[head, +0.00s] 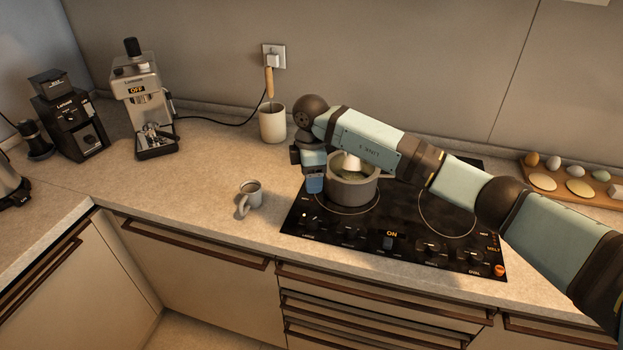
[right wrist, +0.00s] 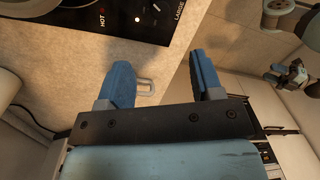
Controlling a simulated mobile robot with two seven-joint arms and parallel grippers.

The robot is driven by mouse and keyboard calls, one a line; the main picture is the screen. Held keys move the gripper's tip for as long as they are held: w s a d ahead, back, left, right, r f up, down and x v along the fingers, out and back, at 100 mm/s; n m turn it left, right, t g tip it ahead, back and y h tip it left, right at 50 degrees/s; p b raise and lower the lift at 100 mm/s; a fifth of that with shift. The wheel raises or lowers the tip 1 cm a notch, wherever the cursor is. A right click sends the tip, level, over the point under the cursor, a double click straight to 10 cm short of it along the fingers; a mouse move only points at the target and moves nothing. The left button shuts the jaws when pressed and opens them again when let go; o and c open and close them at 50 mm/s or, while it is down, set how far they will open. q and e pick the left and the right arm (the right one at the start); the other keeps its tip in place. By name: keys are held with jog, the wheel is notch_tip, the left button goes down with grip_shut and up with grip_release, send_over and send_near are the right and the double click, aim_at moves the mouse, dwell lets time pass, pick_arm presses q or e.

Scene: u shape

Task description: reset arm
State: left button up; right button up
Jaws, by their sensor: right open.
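My right arm reaches in from the right in the head view, across the cooktop. Its gripper (head: 314,180) points down just left of the grey pot (head: 352,192). In the right wrist view the two blue fingers of the right gripper (right wrist: 160,85) stand wide apart with nothing held between them. Whether the gripper touches the pot cannot be told. My left gripper is not in the head view.
The pot stands on the black cooktop (head: 415,250), marked ON. A grey mug (head: 250,195) stands left of it. A utensil crock (head: 272,123), coffee machine (head: 143,100), grinder (head: 70,118) and egg tray (head: 575,182) stand further back.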

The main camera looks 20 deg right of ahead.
jog(key=s+a+f+n+g+y+p, duration=0.15)
jog(key=s+a+f+n+y, duration=0.3)
jog(key=s+a+y, duration=0.5)
jog(key=s+a+r+m+t+y+p, duration=0.1)
jog(key=s+a+r+m+t+y, duration=0.15)
jog(key=s+a+t+y, duration=0.5)
jog(key=s+d+f+m+t+h+p, duration=0.2)
jog(key=s+d+f+m+t+h, duration=0.3)
jog(key=d+m+t+h, duration=0.55)
jog(key=s+d+f+m+g+h, duration=0.3)
jog(key=s+d+f+m+g, duration=0.2)
jog(key=s+f, duration=0.7)
jog(key=shift+s+d+p, duration=0.4)
jog(key=shift+s+d, duration=0.35)
jog(key=shift+d, duration=0.2)
